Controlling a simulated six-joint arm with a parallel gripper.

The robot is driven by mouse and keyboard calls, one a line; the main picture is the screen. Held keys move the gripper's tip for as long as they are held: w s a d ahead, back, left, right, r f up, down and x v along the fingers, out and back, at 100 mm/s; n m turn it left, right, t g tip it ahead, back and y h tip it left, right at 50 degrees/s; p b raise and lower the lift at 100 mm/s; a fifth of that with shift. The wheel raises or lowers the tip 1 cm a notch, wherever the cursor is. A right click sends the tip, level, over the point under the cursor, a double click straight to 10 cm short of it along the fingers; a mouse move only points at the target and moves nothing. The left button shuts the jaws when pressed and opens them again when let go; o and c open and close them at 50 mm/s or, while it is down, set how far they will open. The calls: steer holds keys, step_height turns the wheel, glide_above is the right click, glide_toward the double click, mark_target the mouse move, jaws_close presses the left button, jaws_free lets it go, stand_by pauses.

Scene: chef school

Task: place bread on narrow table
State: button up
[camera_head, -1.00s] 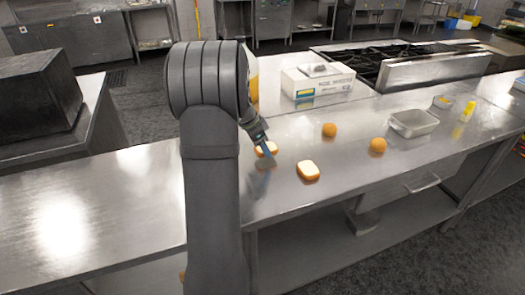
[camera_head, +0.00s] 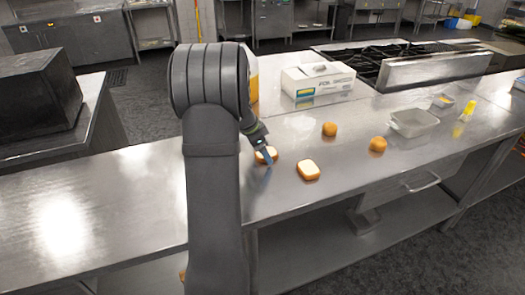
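Two pieces of bread lie on the steel counter (camera_head: 340,195). One bread slice (camera_head: 308,169) lies in the open, right of my gripper. Another bread slice (camera_head: 261,156) is at my gripper (camera_head: 268,163) and partly covered by it. The gripper points down at this slice, with one blue finger showing in front of it. My arm hides much of the gripper, and I cannot tell whether it is open or shut on the bread. I cannot tell for sure which surface is the narrow table.
Two round orange-brown items (camera_head: 330,129) (camera_head: 378,144) sit right of the bread. A metal tray (camera_head: 413,123), a yellow bottle (camera_head: 468,110) and a white box (camera_head: 318,80) stand farther off. A dark box (camera_head: 38,92) is at left. The counter's left part (camera_head: 120,185) is clear.

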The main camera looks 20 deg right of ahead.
steer(key=v, duration=1.2)
steer(key=x, duration=1.2)
steer(key=shift+f, duration=0.1)
steer(key=shift+d+r, duration=0.1)
steer(key=shift+r, duration=1.75)
